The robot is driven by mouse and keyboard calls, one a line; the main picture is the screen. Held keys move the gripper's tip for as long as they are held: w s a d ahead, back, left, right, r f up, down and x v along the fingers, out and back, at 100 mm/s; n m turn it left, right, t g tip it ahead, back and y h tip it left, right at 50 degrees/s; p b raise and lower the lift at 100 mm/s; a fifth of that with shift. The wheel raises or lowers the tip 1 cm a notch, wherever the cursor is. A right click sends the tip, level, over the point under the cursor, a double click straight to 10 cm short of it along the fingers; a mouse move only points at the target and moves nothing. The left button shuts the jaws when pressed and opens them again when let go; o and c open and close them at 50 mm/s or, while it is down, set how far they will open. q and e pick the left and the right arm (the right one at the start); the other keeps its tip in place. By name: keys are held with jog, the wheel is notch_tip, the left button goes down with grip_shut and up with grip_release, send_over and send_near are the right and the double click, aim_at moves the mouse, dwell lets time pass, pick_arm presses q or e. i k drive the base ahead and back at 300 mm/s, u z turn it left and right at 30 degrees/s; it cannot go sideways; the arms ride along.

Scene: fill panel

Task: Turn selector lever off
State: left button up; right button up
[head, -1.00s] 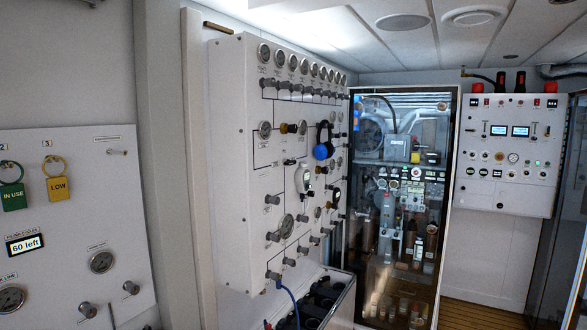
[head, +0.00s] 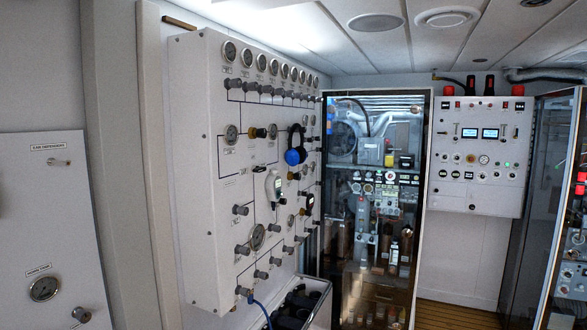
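I cannot tell which part is the selector lever. A white fill panel (head: 185,170) on the left wall carries gauges along its top and rows of grey knobs. Neither of my grippers is in view.
A glass-fronted cabinet (head: 375,215) with machinery stands at the back. A white control box (head: 478,155) hangs on the back wall to its right. A dark-framed glass door (head: 560,215) is at the right edge. Wooden floor (head: 455,314) shows between them.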

aim_at(259, 170)
jog(key=z, duration=0.25)
jog(key=i, duration=0.8)
jog(key=u, duration=0.5)
jog(key=i, duration=0.9)
jog(key=u, duration=0.75)
